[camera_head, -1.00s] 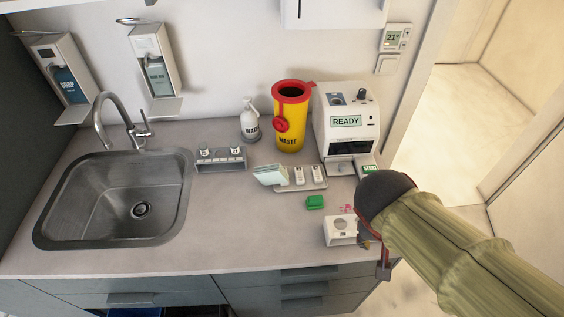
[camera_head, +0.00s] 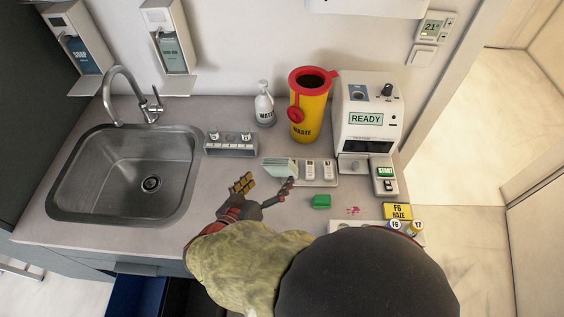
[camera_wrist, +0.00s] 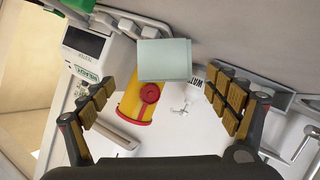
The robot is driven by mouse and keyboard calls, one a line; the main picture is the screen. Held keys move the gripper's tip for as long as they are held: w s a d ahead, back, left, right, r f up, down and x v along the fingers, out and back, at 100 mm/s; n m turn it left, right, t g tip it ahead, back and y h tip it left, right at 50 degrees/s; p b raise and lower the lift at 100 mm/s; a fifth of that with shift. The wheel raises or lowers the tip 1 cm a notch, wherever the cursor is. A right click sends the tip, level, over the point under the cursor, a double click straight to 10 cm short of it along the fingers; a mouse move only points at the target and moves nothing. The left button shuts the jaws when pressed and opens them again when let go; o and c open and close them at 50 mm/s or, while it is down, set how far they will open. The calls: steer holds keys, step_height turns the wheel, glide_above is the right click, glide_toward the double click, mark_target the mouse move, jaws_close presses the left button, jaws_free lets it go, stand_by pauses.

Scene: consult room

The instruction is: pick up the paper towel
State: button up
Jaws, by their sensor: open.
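The pale green folded paper towel (camera_head: 279,169) lies on the counter at the left end of a small light tray. In the wrist view the paper towel (camera_wrist: 165,60) shows as a pale square at top centre, between the lines of the two fingers and beyond their tips. My gripper (camera_head: 265,187) is open and empty, just in front of the paper towel, with its gold-padded fingers spread. In the wrist view my gripper (camera_wrist: 163,98) has one finger at each side and nothing between them. My arm hides the counter's front middle.
Two white devices (camera_head: 318,170) stand on the tray right of the towel. A green block (camera_head: 321,202) lies in front. The yellow waste bin (camera_head: 309,110), analyzer (camera_head: 368,120) and white bottle (camera_head: 264,106) stand behind. A labelled rack (camera_head: 231,146) and the sink (camera_head: 130,175) are left.

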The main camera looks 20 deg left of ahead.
mark_target(276, 169)
steer(key=x, duration=0.2)
steer(key=b+x, duration=0.1)
steer(key=x, duration=0.2)
steer(key=a+x, duration=0.1)
steer(key=x, duration=0.1)
steer(key=shift+w+d+f, duration=0.15)
steer(key=shift+w+f, duration=0.1)
steer(key=c, duration=0.9)
steer(key=shift+r, duration=0.1)
steer(key=shift+c, duration=0.2)
